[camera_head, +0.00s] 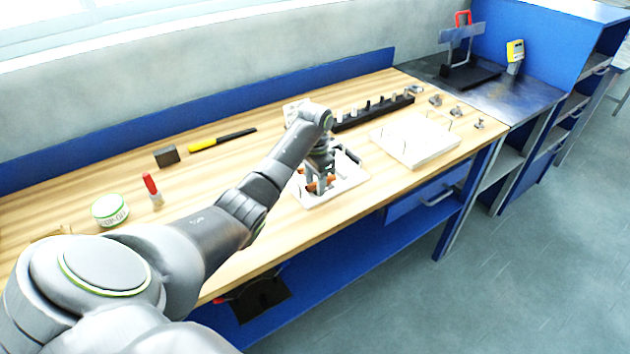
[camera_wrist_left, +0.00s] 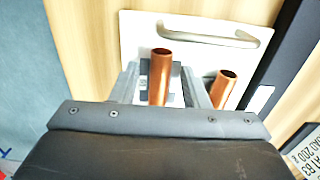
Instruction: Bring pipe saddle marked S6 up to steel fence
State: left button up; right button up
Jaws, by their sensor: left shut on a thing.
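My left gripper (camera_head: 320,186) is low over a white board (camera_head: 349,178) near the bench's front edge. In the left wrist view its two fingers (camera_wrist_left: 160,90) are shut on a grey piece, mostly hidden, which looks like the pipe saddle (camera_wrist_left: 147,67). No S6 mark can be read. A copper pipe (camera_wrist_left: 160,78) shows between the fingers, and a second copper pipe (camera_wrist_left: 223,88) stands just right of the right finger. A bent metal bar (camera_wrist_left: 212,39) crosses the white board beyond; I cannot tell whether it is the steel fence. My right gripper is not in view.
A white board with upright pins (camera_head: 415,140) lies to the right, with a black rack (camera_head: 372,112) behind it. Small metal parts (camera_head: 457,112) sit at the bench's right end.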

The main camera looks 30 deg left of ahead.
pick_arm(q)
jog(key=shift+w+d+b, duration=0.35)
jog(key=shift+w+b, duration=0.15)
jog(key=shift+w, duration=0.35)
dwell(0.3)
jog(key=o, duration=1.3)
jog(key=shift+r, duration=0.45)
notch_tip(320, 180, up, 8)
jog(key=shift+f, duration=0.2)
notch_tip(320, 180, up, 9)
jog(key=p, duration=0.8)
jog(key=shift+p, duration=0.3)
jog(key=shift+f, duration=0.1)
